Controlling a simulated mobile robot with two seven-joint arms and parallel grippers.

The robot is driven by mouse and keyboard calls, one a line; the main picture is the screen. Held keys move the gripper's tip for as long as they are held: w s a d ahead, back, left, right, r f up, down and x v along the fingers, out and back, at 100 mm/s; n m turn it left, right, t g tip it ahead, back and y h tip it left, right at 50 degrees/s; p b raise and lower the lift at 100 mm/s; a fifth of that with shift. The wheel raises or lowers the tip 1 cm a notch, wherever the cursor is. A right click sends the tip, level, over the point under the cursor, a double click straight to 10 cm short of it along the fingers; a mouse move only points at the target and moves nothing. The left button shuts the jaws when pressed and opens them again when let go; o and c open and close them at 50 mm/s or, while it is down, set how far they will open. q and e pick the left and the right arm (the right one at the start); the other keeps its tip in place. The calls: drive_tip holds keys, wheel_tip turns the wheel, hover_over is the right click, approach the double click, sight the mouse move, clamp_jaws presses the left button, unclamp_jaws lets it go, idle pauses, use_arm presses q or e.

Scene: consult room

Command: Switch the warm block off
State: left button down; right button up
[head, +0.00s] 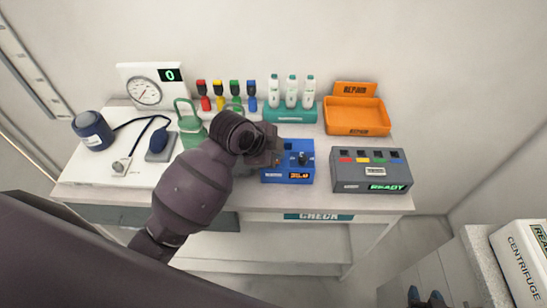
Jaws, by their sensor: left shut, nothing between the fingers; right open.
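The warm block appears to be the blue box (272,174) on the table, with a black knob or lever (303,158) on top and a small lit orange display (299,176) at its front; the display's text is too small to read surely. My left gripper (276,157) is shut and empty, at the left part of the blue box and left of the black knob. It hides part of the box. I cannot tell whether it touches the box. My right gripper is out of view.
Right of the blue box stands a grey device (350,183) reading READY. A green holder (190,125) and a blood-pressure cuff (93,130) stand left.

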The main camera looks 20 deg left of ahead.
use_arm(q)
drive_tip(key=shift+f, duration=0.25)
drive_tip(key=shift+r, duration=0.15)
idle(0.5)
drive_tip(key=shift+r+p, duration=0.4)
drive_tip(key=shift+r, duration=0.3)
drive_tip(key=shift+r, duration=2.5)
